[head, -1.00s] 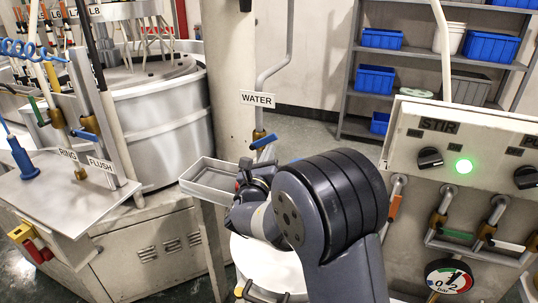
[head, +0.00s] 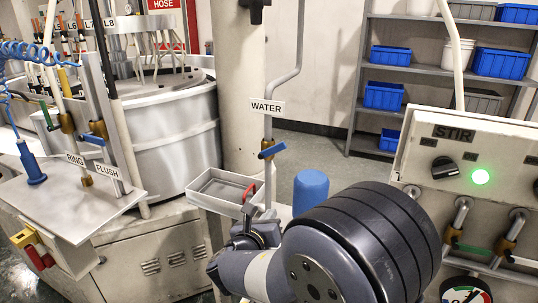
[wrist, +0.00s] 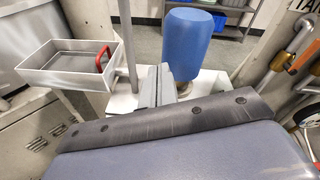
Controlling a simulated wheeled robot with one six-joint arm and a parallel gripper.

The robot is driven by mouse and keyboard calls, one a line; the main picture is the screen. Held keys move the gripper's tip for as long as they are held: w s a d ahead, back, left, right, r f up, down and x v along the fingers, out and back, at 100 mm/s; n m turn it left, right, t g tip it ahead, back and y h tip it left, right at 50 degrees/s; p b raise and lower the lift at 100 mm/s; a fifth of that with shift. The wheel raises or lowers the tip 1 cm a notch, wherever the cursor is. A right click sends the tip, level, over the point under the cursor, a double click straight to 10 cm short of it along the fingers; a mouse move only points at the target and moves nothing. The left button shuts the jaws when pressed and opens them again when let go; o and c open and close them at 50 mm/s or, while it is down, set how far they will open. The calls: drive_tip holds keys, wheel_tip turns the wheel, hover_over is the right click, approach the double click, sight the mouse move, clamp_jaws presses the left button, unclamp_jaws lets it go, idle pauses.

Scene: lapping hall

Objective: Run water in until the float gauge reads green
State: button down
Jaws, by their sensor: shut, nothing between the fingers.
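The grey water pipe (head: 270,190) runs down the pillar side, under a WATER label (head: 266,107). Its valve has a blue lever (head: 272,150), set slantwise across the pipe. A blue upright cylinder (head: 311,188) stands to the right of the pipe; it also shows in the wrist view (wrist: 187,45). My gripper (wrist: 160,84) is shut and empty, in front of the cylinder and right of the pipe in the wrist view. In the head view my arm hides the area below. I cannot make out a float gauge reading.
A metal tray (head: 206,198) with a red handle-like item (wrist: 103,58) is left of the pipe. The STIR panel (head: 475,160) with a lit green lamp (head: 481,176) stands at the right. The RING and FLUSH valve table (head: 75,210) is at the left. Shelves with blue bins stand behind.

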drive_tip(key=s+a+f+m+g+y, duration=0.2)
drive_tip(key=a+f+g+y, duration=0.1)
drive_tip(key=a+f, duration=0.15)
drive_tip(key=s+a+f+m+g+y, duration=0.1)
drive_tip(key=s+a+f+g+y, duration=0.15)
drive_tip(key=f, duration=0.25)
drive_tip(key=a+r+m+y, duration=0.6)
drive_tip(key=a+y, duration=0.2)
drive_tip(key=a, duration=0.5)
wheel_tip(320, 180, up, 21)
drive_tip(key=m+t+h+p, duration=0.2)
drive_tip(key=m+t+h, duration=0.95)
drive_tip(key=m, duration=1.05)
hover_over(273, 150)
drive_tip(key=a, duration=0.3)
drive_tip(key=shift+s+f+h, duration=0.15)
drive_tip(key=shift+s+h, duration=0.15)
drive_tip(key=shift+h, duration=0.1)
drive_tip(key=shift+s+d+f, duration=0.3)
drive_tip(key=shift+d+f, duration=0.2)
drive_tip(key=shift+f, duration=0.35)
drive_tip(key=shift+s+d+f, duration=0.3)
drive_tip(key=shift+d+f, duration=0.2)
drive_tip(key=shift+f, duration=0.3)
